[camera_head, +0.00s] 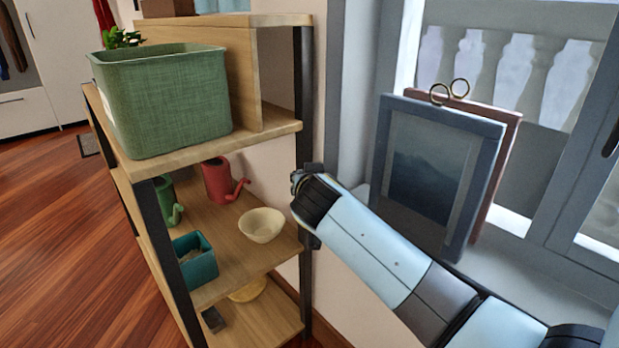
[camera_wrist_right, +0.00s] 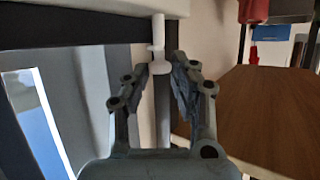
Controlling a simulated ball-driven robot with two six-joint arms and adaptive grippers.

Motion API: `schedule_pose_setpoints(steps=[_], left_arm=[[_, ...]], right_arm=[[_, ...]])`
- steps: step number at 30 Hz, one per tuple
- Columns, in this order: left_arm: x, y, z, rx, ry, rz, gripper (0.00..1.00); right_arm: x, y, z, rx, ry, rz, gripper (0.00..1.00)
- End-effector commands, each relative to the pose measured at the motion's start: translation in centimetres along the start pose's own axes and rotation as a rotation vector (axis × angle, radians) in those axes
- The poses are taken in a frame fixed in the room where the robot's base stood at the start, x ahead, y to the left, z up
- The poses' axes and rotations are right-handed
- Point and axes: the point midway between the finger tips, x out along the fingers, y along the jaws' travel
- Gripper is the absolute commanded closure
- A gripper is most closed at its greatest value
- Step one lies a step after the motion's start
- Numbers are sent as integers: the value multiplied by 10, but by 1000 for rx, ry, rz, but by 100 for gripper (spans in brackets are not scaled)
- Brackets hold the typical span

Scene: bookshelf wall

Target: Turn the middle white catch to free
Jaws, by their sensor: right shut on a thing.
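A white catch (camera_wrist_right: 157,40) shows in the right wrist view, as a slim stem with a wider collar and a rounded end, near a dark post. My right gripper (camera_wrist_right: 162,68) is shut on the catch, with its fingertips on either side of the rounded end. In the head view my right gripper (camera_head: 306,184) is at the shelf's near right post, and the arm hides the catch there. Which way the catch is turned is hard to tell. My left gripper is not in view.
A wooden shelf (camera_head: 270,125) holds a green fabric bin (camera_head: 165,100), a red watering can (camera_head: 218,180), a cream bowl (camera_head: 261,225) and a teal planter (camera_head: 196,265). Picture frames (camera_head: 435,160) lean at the window on the right. The wooden floor (camera_head: 50,220) at left is clear.

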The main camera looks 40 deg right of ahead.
Motion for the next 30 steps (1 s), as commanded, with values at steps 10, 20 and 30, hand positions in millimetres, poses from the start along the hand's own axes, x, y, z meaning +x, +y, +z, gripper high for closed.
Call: schedule_pose_setpoints(steps=[10, 20, 30], left_arm=[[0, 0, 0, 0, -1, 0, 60], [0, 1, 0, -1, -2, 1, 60], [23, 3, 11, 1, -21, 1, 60]], right_arm=[[0, 0, 1, 0, -1, 0, 71], [0, 0, 0, 0, -1, 1, 70], [3, -5, 7, 54, -4, 120, 70]])
